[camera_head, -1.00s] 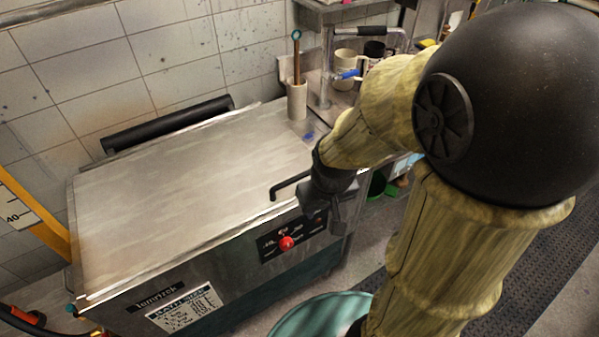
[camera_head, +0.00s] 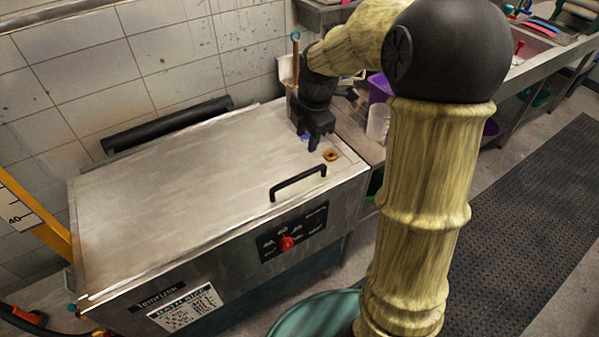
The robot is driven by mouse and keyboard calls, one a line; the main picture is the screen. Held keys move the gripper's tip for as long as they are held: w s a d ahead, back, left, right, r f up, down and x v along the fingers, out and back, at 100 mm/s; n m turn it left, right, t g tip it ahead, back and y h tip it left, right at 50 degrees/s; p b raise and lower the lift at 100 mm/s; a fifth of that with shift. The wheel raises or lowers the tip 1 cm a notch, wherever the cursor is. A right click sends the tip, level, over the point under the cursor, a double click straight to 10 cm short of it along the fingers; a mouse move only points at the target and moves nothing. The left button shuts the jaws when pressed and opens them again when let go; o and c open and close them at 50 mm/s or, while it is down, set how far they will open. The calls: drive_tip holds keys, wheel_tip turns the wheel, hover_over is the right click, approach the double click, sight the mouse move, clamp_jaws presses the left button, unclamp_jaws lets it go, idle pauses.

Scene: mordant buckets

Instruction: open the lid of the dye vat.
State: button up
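The dye vat (camera_head: 222,290) is a steel box at the left with a control panel and a red knob on its front. Its flat steel lid (camera_head: 180,185) lies shut on top. The lid's black bar handle (camera_head: 298,182) stands near the front right edge, clear of my gripper. My gripper (camera_head: 314,146) points down over the back right corner of the vat top, behind the handle. Its fingers are dark and overlap, so their opening is unclear. A small blue thing (camera_head: 304,138) shows beside them; whether they touch it is unclear.
An orange ring (camera_head: 331,156) lies on the vat top right of the handle. A stick (camera_head: 295,50) stands behind my gripper. A black roll (camera_head: 167,124) runs along the back wall. A teal tub (camera_head: 312,316) stands on the floor in front. A white cup (camera_head: 378,122) is at the right.

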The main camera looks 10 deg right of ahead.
sight(299, 176)
idle(0.4)
drive_tip(key=w+f, duration=0.1)
drive_tip(key=f, duration=0.4)
drive_tip(key=w+f+p, duration=0.1)
drive_tip(key=f, duration=0.5)
drive_tip(key=w+a+f, duration=0.1)
drive_tip(key=f, duration=0.5)
drive_tip(key=shift+w+p, duration=0.15)
drive_tip(key=shift+p, duration=0.15)
drive_tip(key=shift+c, duration=0.5)
clamp_jaws()
